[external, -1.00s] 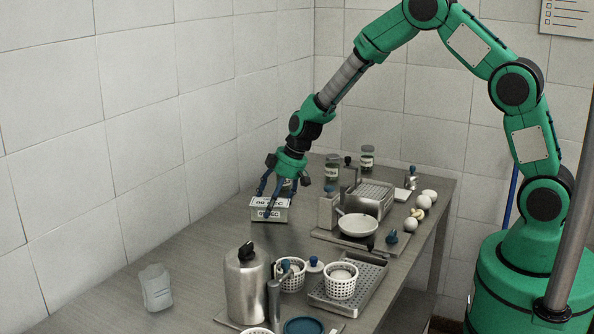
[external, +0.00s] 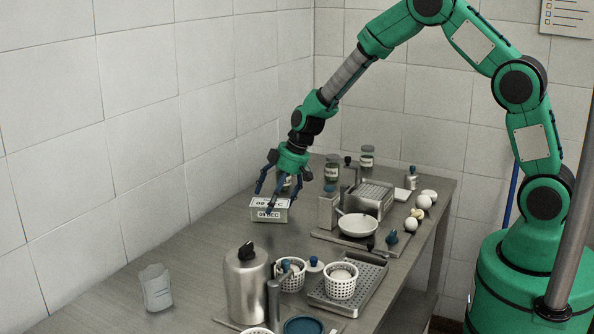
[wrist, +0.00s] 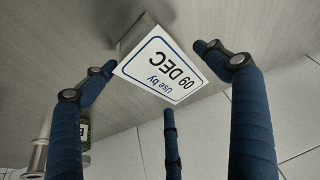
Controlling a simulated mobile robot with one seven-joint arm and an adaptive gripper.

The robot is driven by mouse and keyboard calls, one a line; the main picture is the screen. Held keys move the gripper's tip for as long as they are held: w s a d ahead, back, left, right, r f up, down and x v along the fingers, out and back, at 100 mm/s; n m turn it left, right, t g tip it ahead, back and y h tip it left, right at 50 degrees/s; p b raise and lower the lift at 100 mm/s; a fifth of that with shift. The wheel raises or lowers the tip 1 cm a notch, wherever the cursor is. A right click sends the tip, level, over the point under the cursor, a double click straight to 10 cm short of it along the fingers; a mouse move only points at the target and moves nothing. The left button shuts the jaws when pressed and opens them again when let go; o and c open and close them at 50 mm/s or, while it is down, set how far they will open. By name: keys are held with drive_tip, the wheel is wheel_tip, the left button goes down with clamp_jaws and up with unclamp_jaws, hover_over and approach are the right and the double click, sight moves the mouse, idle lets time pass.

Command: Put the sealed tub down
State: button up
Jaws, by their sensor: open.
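The sealed tub (external: 269,212) is a small box with a white label reading "09 DEC" on its top and front. It rests on the metal table near the wall. In the wrist view the label on the tub (wrist: 165,68) reads "use by 09 DEC" upside down. My gripper (external: 268,196) is open just above the tub. In the wrist view its blue fingers (wrist: 163,75) are spread around the tub, with gaps between the fingertips and the label.
Behind the tub stand jars (external: 332,168). To its right are a metal grater-like box (external: 374,197), a white bowl (external: 357,225) and several eggs. White perforated baskets (external: 341,283) and a steel canister (external: 246,287) stand in front. The table between cup and tub is clear.

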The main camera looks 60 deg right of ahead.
drive_tip(key=p+v, duration=0.1)
drive_tip(key=v, duration=0.9)
drive_tip(key=shift+p, duration=0.35)
drive_tip(key=shift+r, duration=0.2)
drive_tip(key=s+a+r+m, duration=0.1)
drive_tip(key=s+a+r, duration=0.1)
drive_tip(key=s+r, duration=0.85)
drive_tip(key=s+a+r+m, duration=0.1)
drive_tip(key=s+a+r, duration=0.1)
drive_tip(key=s+r, duration=0.8)
drive_tip(key=s+r+m+h, duration=0.1)
drive_tip(key=s+r, duration=0.1)
drive_tip(key=s, duration=1)
drive_tip(key=s+r+m+t, duration=0.1)
drive_tip(key=s+r, duration=0.2)
drive_tip(key=s, duration=1)
drive_tip(key=shift+r+h, duration=0.3)
drive_tip(key=shift+h, duration=0.1)
